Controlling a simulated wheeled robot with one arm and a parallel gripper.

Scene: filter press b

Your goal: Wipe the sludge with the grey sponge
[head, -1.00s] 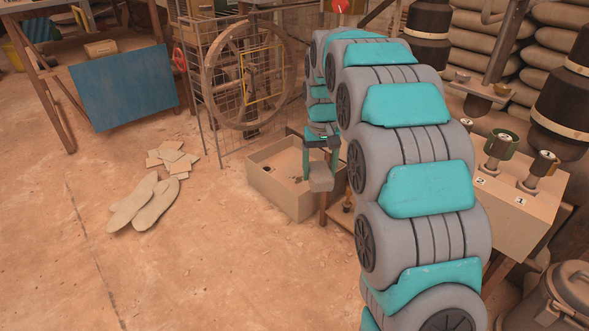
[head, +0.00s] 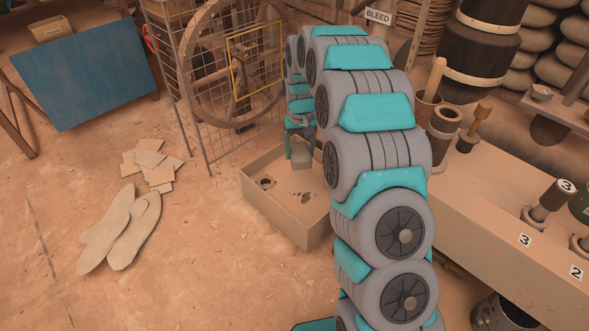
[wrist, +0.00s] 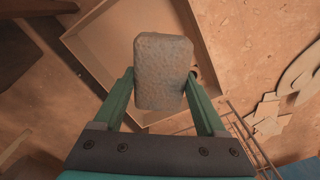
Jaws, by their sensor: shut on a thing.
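The grey sponge (head: 301,154) is held in my gripper (head: 299,128). In the wrist view the sponge (wrist: 163,72) is a rough grey block between the two green fingers of my gripper (wrist: 161,88). The sludge (head: 304,197) shows as small dark patches on the floor of a tan, open tray (head: 290,222). The sponge appears above the back right part of the tray, up and behind the sludge in the head view. I see no contact between sponge and sludge. In the wrist view the sponge covers part of the tray (wrist: 100,40), and I cannot make out the sludge.
The tray has a dark round hole (head: 267,183) at its left. A wire cage with a large wheel (head: 238,65) stands behind it. A bench with numbered fittings (head: 500,235) lies right of my arm. Flat pieces (head: 122,230) lie on the floor to the left, with open floor in front.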

